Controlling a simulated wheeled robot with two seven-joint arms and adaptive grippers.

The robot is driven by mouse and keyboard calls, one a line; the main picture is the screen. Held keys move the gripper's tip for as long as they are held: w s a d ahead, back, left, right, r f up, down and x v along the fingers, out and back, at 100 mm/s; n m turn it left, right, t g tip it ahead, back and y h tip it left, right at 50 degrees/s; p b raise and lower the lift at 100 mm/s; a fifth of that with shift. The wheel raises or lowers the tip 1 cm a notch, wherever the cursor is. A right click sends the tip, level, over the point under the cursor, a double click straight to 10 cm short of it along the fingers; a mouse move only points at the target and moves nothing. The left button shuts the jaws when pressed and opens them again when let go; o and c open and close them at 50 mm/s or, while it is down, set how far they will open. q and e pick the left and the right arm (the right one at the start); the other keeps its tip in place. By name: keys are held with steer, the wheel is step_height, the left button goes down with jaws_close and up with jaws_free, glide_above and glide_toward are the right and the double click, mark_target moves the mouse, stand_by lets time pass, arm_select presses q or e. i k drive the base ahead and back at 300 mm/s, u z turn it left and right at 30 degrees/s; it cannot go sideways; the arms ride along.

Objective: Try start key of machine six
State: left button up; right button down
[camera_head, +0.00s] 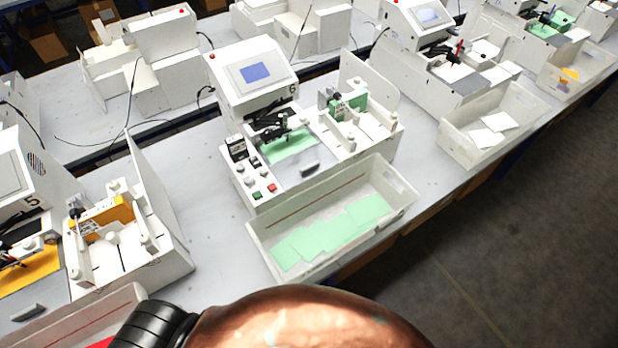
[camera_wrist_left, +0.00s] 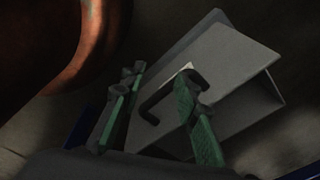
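Machine six (camera_head: 252,85) stands mid-table in the head view, a white plotter with a "6" beside its blue screen. On its front left panel are a green key (camera_head: 257,196), a red key (camera_head: 272,188) and smaller dark keys; their lettering is too small to read. A pen carriage (camera_head: 275,130) sits over a pale green sheet (camera_head: 290,145). My left gripper (camera_wrist_left: 158,82) shows only in the left wrist view. Its two green-padded fingers are apart, with a black handle-like loop (camera_wrist_left: 165,92) between or behind them; contact is unclear. My right gripper is in neither view.
A clear tray (camera_head: 262,250) with green sheets stands before machine six. Machine five (camera_head: 20,165), with yellow sheets, is at the left. Another plotter and tray (camera_head: 530,112) are at the right. The dim wrist view shows a grey box-like object (camera_wrist_left: 235,70).

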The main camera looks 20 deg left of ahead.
mark_target(257, 194)
steer(key=z, duration=0.45)
steer(key=k, duration=1)
steer(key=u, duration=1.25)
steer(key=i, duration=0.5)
steer(key=z, duration=0.05)
